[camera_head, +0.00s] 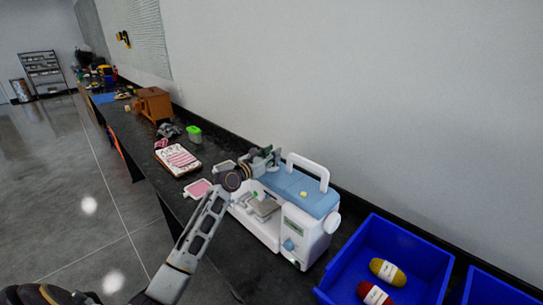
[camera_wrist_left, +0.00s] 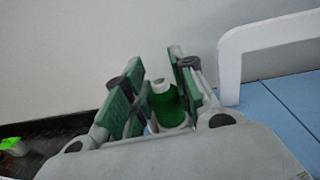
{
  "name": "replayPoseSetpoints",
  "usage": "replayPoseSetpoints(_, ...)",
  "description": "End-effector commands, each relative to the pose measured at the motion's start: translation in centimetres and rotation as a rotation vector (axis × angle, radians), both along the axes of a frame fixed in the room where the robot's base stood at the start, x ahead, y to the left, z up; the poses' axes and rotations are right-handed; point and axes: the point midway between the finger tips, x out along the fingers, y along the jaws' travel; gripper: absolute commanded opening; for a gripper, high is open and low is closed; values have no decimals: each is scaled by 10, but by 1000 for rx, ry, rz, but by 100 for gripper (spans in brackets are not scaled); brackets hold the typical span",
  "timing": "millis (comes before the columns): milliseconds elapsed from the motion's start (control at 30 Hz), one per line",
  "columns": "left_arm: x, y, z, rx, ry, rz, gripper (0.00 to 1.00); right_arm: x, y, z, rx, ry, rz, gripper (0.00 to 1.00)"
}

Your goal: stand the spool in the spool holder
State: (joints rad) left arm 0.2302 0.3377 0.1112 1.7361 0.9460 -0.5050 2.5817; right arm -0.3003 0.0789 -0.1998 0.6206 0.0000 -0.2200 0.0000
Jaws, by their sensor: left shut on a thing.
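My left gripper (camera_head: 268,157) is over the left end of the blue-topped white sewing machine (camera_head: 305,226). In the left wrist view, its green-padded fingers (camera_wrist_left: 156,98) are shut on a green spool (camera_wrist_left: 166,106) with a white top, which looks upright between them. In the head view the spool is hidden by the gripper. I cannot make out a spool holder; the gripper may cover it. My right gripper is not in view.
The machine's white handle (camera_head: 308,167) rises just right of my left gripper. A blue bin (camera_head: 430,262) with yarn stands at right. A green-lidded jar (camera_head: 194,134), a patterned box (camera_head: 177,160) and a pink-faced item (camera_head: 200,188) are on the dark bench. A wall runs behind.

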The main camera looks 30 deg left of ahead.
Motion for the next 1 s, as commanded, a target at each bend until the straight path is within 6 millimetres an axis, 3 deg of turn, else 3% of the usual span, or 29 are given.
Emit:
replayPoseSetpoints(667, 0, 0, -7, -1, -2, 0, 8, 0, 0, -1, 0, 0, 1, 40)
replayPoseSetpoints(700, 0, 0, -7, -1, -2, 0, 31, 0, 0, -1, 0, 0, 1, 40)
replayPoseSetpoints(800, 0, 0, -7, 0, -1, 0, 44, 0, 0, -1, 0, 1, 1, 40)
replayPoseSetpoints(833, 0, 0, -7, 0, -1, 0, 48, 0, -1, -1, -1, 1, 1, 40)
replayPoseSetpoints(1000, 0, 0, -7, 0, -1, 0, 48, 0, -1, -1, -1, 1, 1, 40)
